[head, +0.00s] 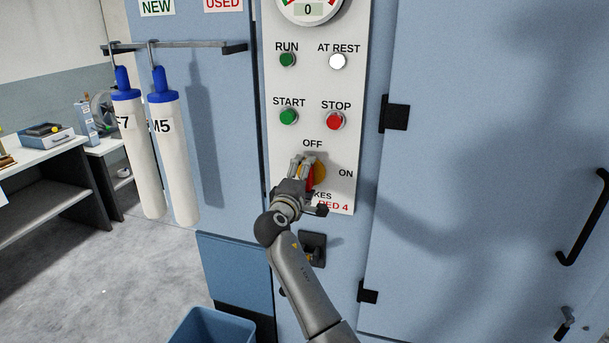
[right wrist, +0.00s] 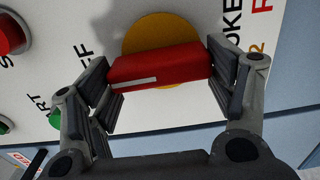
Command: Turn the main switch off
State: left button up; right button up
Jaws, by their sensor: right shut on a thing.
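The main switch has a red handle (head: 311,180) on a yellow disc (head: 321,170), low on the white control panel. The OFF label is above it and the ON label to its right. My right gripper (head: 303,166) covers part of the switch in the head view. In the right wrist view, the red handle (right wrist: 158,68) lies between the pads of my right gripper (right wrist: 163,82), which is shut on its two ends. The handle stands roughly upright on the panel, its white line towards the OFF side. My left gripper is not in view.
Green START (head: 289,117) and red STOP (head: 335,121) buttons sit above the switch. The AT REST lamp (head: 337,61) looks white. Two blue-capped white tubes (head: 173,150) hang from a rail at left. A blue bin (head: 213,328) stands below. A black door handle (head: 583,217) is at right.

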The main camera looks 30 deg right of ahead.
jog(key=shift+r, duration=0.15)
jog(key=o, duration=1)
jog(key=shift+d, duration=0.1)
jog(key=v, duration=1.2)
jog(key=shift+w, duration=0.1)
